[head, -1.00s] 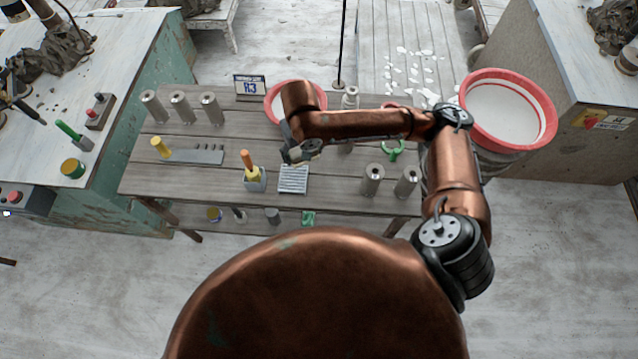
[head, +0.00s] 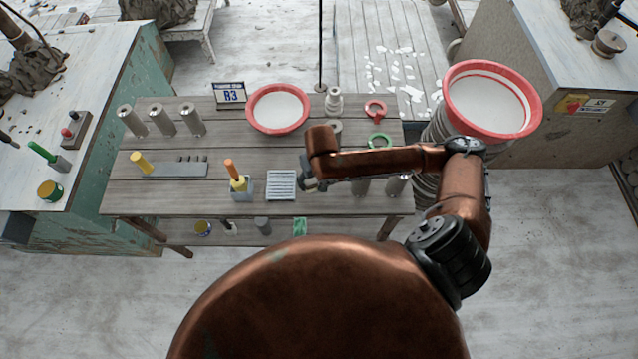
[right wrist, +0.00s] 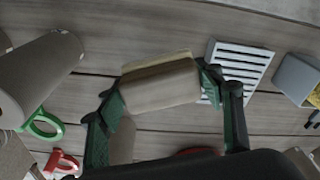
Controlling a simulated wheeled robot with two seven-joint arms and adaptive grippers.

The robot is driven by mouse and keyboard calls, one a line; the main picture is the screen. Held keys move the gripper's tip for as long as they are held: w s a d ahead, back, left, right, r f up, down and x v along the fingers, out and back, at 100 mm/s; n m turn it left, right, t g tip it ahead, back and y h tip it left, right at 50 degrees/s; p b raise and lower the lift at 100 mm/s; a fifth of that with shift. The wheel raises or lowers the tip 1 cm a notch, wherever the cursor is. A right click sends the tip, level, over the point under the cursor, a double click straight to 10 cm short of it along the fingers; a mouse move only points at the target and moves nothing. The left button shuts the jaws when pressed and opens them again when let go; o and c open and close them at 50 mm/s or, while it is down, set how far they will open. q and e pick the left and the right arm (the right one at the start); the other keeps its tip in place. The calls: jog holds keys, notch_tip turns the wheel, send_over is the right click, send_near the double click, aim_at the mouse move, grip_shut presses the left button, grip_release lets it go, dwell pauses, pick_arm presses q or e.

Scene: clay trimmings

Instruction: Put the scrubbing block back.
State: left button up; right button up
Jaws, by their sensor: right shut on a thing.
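My right gripper (head: 313,181) is over the wooden table, just right of the white slatted tray (head: 281,186) in the head view. In the right wrist view its green fingers (right wrist: 159,94) are shut on a tan block with a yellowish edge, the scrubbing block (right wrist: 160,84). The block is held above the planks; how high is hard to tell. The slatted tray also shows in the right wrist view (right wrist: 238,68), empty, beside the right-hand finger and apart from the block. In the head view the block is hardly made out at the gripper. My left gripper is out of view.
A grey holder with orange and yellow handles (head: 241,187) stands left of the tray. Metal cylinders (head: 397,184) stand to the right, partly behind my arm. Farther back are a red-rimmed bowl (head: 278,108), a green ring (head: 379,141) and a red ring (head: 375,109).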

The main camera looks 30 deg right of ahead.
jog(key=shift+w+d+f, duration=0.2)
jog(key=shift+d+f, duration=0.5)
jog(key=shift+f, duration=0.2)
jog(key=f, duration=0.1)
jog(key=f+b, duration=0.1)
jog(key=f, duration=0.1)
jog(key=shift+w+d+f, duration=0.15)
jog(key=shift+d+f, duration=0.15)
jog(key=shift+f, duration=0.1)
jog(key=shift+r, duration=0.1)
jog(key=o, duration=1.2)
jog(key=r+p, duration=0.1)
jog(key=r, duration=0.3)
jog(key=s+r+p, duration=0.1)
jog(key=r, duration=0.7)
jog(key=shift+s+a+p, duration=0.2)
jog(key=shift+s+p, duration=0.05)
jog(key=shift+p, duration=0.15)
